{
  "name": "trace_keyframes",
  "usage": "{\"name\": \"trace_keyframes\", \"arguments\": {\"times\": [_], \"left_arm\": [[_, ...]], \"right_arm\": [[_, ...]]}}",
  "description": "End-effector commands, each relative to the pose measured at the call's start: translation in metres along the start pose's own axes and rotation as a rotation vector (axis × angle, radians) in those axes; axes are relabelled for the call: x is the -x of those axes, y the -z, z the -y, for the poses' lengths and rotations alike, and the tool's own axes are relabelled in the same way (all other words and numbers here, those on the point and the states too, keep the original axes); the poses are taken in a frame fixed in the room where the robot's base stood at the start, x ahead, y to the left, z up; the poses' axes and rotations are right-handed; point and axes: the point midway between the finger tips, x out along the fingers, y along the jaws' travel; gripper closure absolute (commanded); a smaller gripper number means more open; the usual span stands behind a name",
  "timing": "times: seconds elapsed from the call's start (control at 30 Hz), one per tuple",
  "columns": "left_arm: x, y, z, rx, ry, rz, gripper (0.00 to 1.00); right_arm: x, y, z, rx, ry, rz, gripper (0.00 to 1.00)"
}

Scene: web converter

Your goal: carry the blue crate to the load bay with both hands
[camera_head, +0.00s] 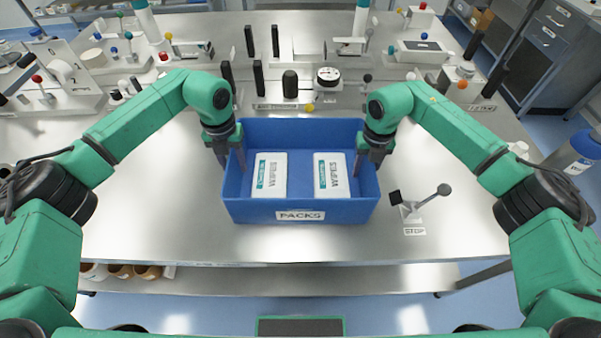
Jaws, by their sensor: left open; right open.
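The blue crate (300,130) stands on the steel table in front of me, with a "PACKS" label on its near wall. Two white wipes packs lie inside it, a left pack (269,176) and a right pack (331,176). My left gripper (231,168) is open at the crate's left wall, its fingers reaching down at the rim. My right gripper (367,168) is open at the crate's right wall in the same way. I cannot tell whether the fingers touch the walls.
A lever with a "STOP" label (415,231) stands just right of the crate. Behind the crate are black posts, a dial gauge (328,77) and other machine parts. The steel table (150,215) is clear to the left and in front. A grey cabinet (540,50) stands at far right.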

Motion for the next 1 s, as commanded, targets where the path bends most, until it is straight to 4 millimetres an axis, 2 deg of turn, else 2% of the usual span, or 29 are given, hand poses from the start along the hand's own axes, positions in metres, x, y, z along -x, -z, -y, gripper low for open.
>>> {"name": "trace_keyframes", "arguments": {"times": [0.07, 0.1, 0.17, 1.0], "left_arm": [[0.0002, 0.0, 0.0001, 0.0, 0.0, 0.0, 0.61], [0.0002, 0.0, 0.0001, 0.0, 0.0, 0.0, 0.77], [0.0003, 0.0, 0.0001, 0.0, 0.0, 0.0, 1.0], [0.0008, -0.0002, 0.0, 0.0, 0.0, 0.0, 1.0]], "right_arm": [[0.0002, 0.0, 0.0, 0.0, 0.0, 0.0, 0.61], [0.0003, 0.0, 0.0, 0.0, 0.0, 0.0, 0.77], [0.0003, 0.0, 0.0, 0.0, 0.0, 0.0, 1.0], [0.0008, -0.0002, 0.0001, -0.001, 0.0, 0.0, 1.0]]}}
